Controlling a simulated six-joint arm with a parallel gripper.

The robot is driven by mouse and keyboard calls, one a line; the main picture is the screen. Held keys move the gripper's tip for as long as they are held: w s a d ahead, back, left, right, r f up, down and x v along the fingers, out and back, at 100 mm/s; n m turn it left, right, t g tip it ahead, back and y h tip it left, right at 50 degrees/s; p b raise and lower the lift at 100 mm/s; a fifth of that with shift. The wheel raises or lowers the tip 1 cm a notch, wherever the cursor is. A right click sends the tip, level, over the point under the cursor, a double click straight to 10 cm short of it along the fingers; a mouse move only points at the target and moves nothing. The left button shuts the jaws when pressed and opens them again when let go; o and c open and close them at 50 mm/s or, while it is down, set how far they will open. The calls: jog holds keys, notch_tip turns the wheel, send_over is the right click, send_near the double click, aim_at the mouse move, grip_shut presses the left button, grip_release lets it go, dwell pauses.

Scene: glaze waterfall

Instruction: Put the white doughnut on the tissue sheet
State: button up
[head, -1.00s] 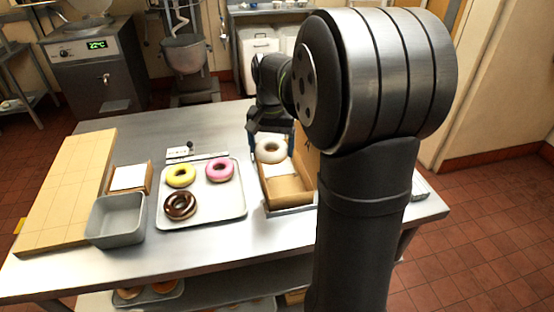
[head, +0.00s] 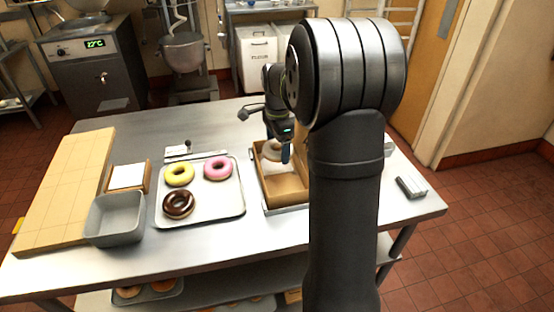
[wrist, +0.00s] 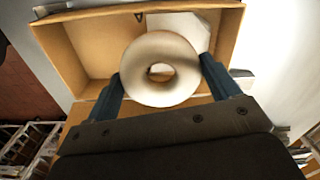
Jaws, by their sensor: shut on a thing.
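The white doughnut (wrist: 140,60) is held between the two blue fingers of my gripper (wrist: 161,74) in the wrist view. In the head view the doughnut (head: 271,150) is partly hidden by my gripper (head: 279,151), at the far end of the open cardboard box (head: 287,188). A pale tissue sheet (wrist: 195,24) lies in the box behind the doughnut in the wrist view, partly covered by it. I cannot tell whether the doughnut touches the sheet.
A tray (head: 226,208) left of the box holds yellow, pink and chocolate doughnuts. Further left are a grey bin (head: 114,222), a wooden holder with white sheets (head: 128,177) and a wooden board (head: 62,195). A small grey object (head: 410,186) lies at the table's right.

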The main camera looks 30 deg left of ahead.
aim_at(278, 169)
jog(key=shift+f, duration=2.85)
jog(key=shift+f, duration=0.15)
jog(key=o, duration=0.9)
notch_tip(278, 169, up, 12)
notch_tip(278, 169, down, 12)
jog(key=shift+f, duration=0.25)
jog(key=shift+r, duration=2.25)
jog(key=shift+f, duration=0.1)
